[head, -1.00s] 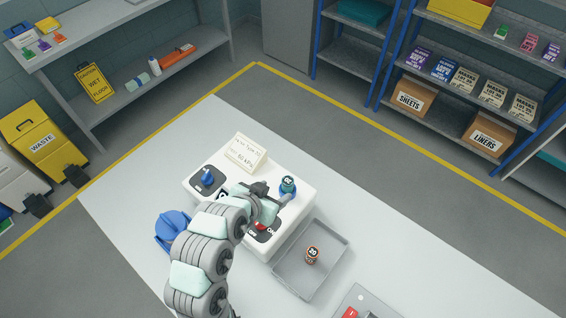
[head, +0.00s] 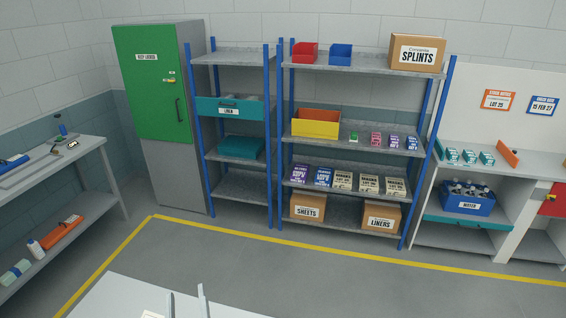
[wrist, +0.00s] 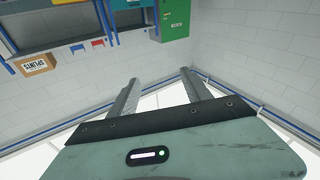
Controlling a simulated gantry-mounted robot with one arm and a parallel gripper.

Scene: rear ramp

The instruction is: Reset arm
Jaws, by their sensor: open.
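My gripper (wrist: 157,92) is open in the wrist view, with its two fingers apart and nothing between them. Beyond the fingers are the pale block wall and the blue-edged shelving. In the head view, only the tips of my gripper (head: 186,302) show at the bottom edge, pointing up in front of the white table (head: 115,295). The rest of my arm is out of the head view.
Blue-post shelving (head: 345,135) with bins, boxes and small packs stands at the back. A green-doored cabinet (head: 152,85) stands left of it. A workbench (head: 85,155) is at the left. Grey floor (head: 260,265) is clear. A Splints box (wrist: 36,64) shows in the wrist view.

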